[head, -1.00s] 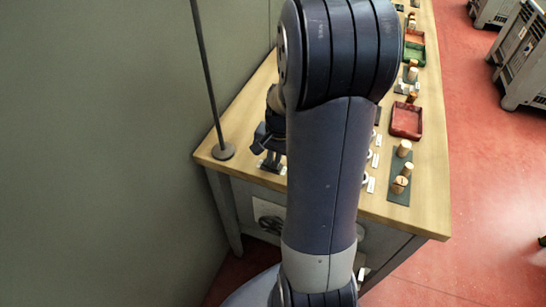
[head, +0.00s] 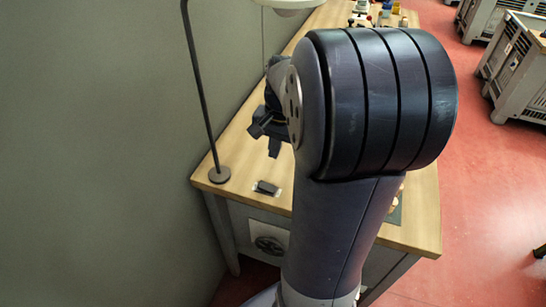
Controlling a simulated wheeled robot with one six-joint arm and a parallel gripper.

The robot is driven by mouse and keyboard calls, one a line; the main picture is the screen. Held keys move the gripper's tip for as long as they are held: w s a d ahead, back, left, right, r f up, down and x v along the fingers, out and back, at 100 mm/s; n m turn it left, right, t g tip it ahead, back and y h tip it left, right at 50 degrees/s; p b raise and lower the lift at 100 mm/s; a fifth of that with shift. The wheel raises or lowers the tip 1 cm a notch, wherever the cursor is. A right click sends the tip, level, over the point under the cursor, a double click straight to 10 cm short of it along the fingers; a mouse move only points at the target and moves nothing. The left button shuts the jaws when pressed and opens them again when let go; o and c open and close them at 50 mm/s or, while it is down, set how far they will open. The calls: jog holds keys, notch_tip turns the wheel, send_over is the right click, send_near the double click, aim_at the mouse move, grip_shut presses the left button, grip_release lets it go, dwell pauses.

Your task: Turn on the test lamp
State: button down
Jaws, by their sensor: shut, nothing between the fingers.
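The lamp's pale round shade (head: 288,4) shows at the top edge, mostly cut off; I cannot tell whether it is lit. A dark lamp pole (head: 201,95) rises from a round foot (head: 219,174) at the table's left edge. A small black switch (head: 267,187) on a pale plate lies near the table's front left, right of the foot. My gripper (head: 267,142) is shut and empty. It hangs above the table, up-picture of the switch and apart from it. My arm hides part of the gripper.
My arm covers much of the wooden table (head: 427,205). A few small items (head: 388,8) stand at the far end, and part of a dark mat (head: 396,212) shows right of my arm. Grey crates (head: 515,75) stand on the red floor at right. A wall borders the left.

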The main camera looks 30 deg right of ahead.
aim_at(263, 184)
jog(key=shift+r, duration=0.15)
jog(key=shift+w+d+r+t+y, duration=0.1)
jog(key=shift+w+t+y, duration=0.2)
jog(key=shift+t, duration=0.1)
jog(key=shift+s, duration=0.1)
jog(key=f, duration=0.4)
jog(key=w+a+f, duration=0.1)
jog(key=f, duration=0.4)
jog(key=w+f+p, duration=0.1)
jog(key=f, duration=0.3)
jog(key=shift+a+f, duration=0.35)
jog(key=shift+f, duration=0.05)
